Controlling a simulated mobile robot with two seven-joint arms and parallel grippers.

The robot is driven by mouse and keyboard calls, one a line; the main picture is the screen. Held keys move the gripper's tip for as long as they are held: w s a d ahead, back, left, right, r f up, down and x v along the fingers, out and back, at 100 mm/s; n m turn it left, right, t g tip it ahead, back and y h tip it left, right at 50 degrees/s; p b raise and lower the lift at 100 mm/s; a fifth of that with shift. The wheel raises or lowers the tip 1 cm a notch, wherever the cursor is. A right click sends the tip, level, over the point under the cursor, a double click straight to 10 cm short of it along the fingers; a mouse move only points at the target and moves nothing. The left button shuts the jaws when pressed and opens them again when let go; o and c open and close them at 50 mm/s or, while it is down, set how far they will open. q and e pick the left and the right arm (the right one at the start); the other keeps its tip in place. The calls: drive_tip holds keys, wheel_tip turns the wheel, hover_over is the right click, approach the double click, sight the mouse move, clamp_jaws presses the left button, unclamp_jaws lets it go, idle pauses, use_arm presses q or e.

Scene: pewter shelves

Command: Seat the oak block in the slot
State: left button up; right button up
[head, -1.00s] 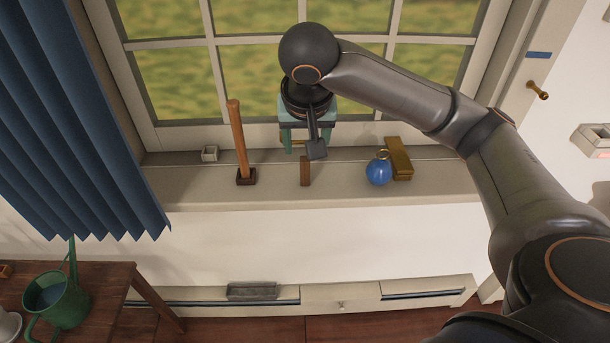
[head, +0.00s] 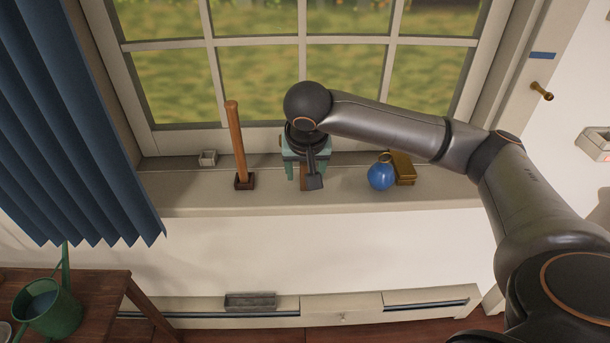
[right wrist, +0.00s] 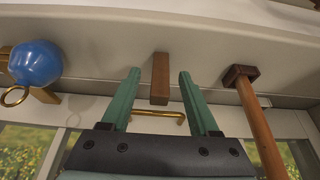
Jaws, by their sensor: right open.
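The oak block (head: 303,177), a small upright brown block, stands on the windowsill and is mostly hidden by my right gripper in the head view. In the right wrist view the oak block (right wrist: 160,80) shows whole. My right gripper (head: 304,174) has teal fingers, open and pointing at the sill. In the right wrist view the open right gripper (right wrist: 159,76) has a fingertip on either side of the block, with a visible gap on both sides. I cannot tell which thing holds the slot. My left gripper is not in view.
A wooden-handled tool (head: 237,145) stands on its dark foot left of the gripper. A blue ball (head: 381,176) with a ring and a brass piece (head: 403,168) sit to the right. A small white box (head: 208,158) is at the left. A grey tray (head: 250,302) lies below.

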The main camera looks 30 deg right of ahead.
clamp_jaws()
idle(0.3)
drive_tip(key=shift+r, duration=0.1)
